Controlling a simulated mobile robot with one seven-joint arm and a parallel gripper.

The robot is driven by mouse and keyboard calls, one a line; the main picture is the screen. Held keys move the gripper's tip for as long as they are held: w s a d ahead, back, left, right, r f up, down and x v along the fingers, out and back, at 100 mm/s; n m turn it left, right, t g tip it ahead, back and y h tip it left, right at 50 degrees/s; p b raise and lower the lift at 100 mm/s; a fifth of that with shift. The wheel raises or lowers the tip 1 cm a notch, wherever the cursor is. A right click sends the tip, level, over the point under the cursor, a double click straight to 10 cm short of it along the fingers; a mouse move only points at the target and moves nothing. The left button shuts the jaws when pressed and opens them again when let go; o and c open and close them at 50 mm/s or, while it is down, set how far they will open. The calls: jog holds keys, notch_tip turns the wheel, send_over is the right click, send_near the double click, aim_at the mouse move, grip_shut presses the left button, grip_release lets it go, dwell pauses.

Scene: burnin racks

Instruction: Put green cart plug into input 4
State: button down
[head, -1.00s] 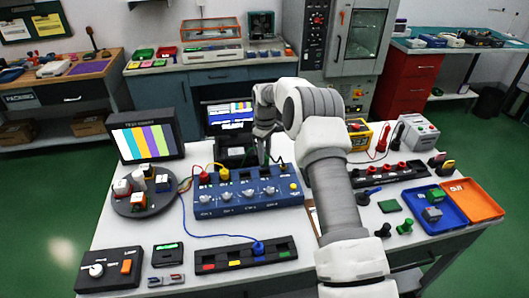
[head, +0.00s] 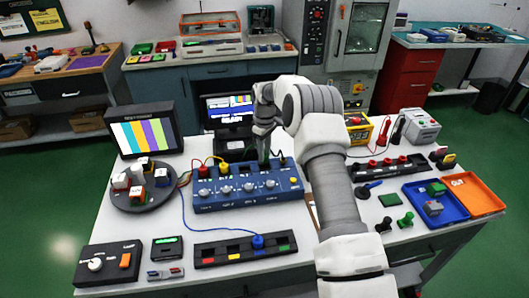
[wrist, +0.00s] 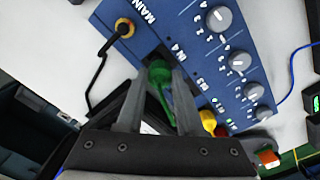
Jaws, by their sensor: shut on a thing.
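The blue input box (head: 240,203), with a row of grey knobs, stands in the middle of the table. In the wrist view its panel (wrist: 190,35) carries the labels MAIN and IN 4. My gripper (head: 264,152) is over the box's rear edge, right of its middle. In the wrist view the fingers are shut on the green plug (wrist: 158,72), which sits over the dark strip beside the IN 4 label. I cannot tell how deep the plug is in the socket. A yellow plug (wrist: 207,121) and a red plug (wrist: 222,131) stand farther along that strip.
An orange-ringed connector (wrist: 125,27) with a black cable sits near MAIN. A black strip (head: 218,253) with coloured marks and a blue plug (head: 257,241) lies in front. A monitor (head: 145,132) and a round tray (head: 118,203) stand left. Blue (head: 448,216) and orange trays (head: 480,202) are right.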

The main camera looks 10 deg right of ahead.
jog(key=shift+f+b, duration=0.85)
jog(key=shift+f, duration=0.3)
dwell(0.5)
jog(key=shift+c, duration=2.4)
grip_release()
jog(key=shift+r, duration=0.15)
notch_tip(320, 180, up, 17)
jog(key=shift+r, duration=0.1)
